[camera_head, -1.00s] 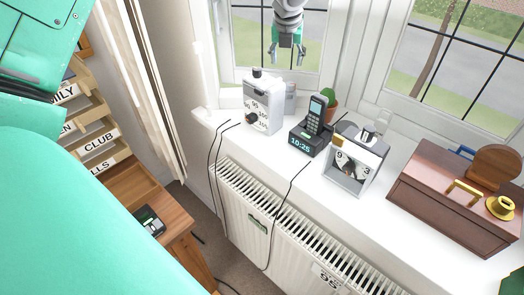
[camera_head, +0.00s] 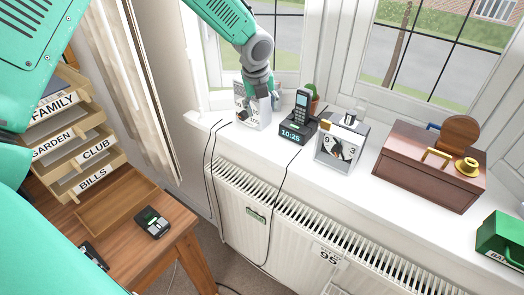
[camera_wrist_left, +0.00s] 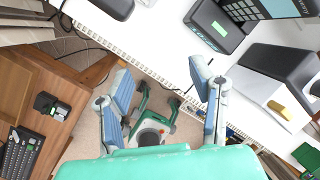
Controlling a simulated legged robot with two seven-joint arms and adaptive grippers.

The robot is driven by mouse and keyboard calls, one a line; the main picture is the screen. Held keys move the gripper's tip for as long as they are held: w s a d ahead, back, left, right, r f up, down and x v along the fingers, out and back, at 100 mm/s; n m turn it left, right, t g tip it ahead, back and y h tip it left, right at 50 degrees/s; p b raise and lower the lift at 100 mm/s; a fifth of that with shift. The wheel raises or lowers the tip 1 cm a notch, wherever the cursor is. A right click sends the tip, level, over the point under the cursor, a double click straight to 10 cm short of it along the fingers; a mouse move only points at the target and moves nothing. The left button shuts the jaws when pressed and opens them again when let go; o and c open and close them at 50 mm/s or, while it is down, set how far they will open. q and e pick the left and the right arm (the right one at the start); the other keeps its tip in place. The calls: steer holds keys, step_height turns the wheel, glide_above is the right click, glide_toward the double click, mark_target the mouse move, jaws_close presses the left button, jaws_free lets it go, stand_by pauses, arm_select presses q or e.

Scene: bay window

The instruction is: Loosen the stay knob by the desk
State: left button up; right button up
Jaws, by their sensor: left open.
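I cannot make out the stay knob on the window frame; my arm covers part of the left window. The wooden desk (camera_head: 185,231) is at the lower left. My right gripper is not in view.
A radiator (camera_head: 290,235) is below. Letter trays (camera_head: 92,186) stand on the desk.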

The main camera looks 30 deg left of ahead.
arm_select(q)
steer(key=s+d+f+n+g+h, duration=0.1)
steer(key=s+d+f+n, duration=0.3)
steer(key=s+f, duration=0.3)
steer(key=shift+s+d+f, duration=0.2)
steer(key=shift+d+f, duration=0.25)
steer(key=shift+f, duration=0.2)
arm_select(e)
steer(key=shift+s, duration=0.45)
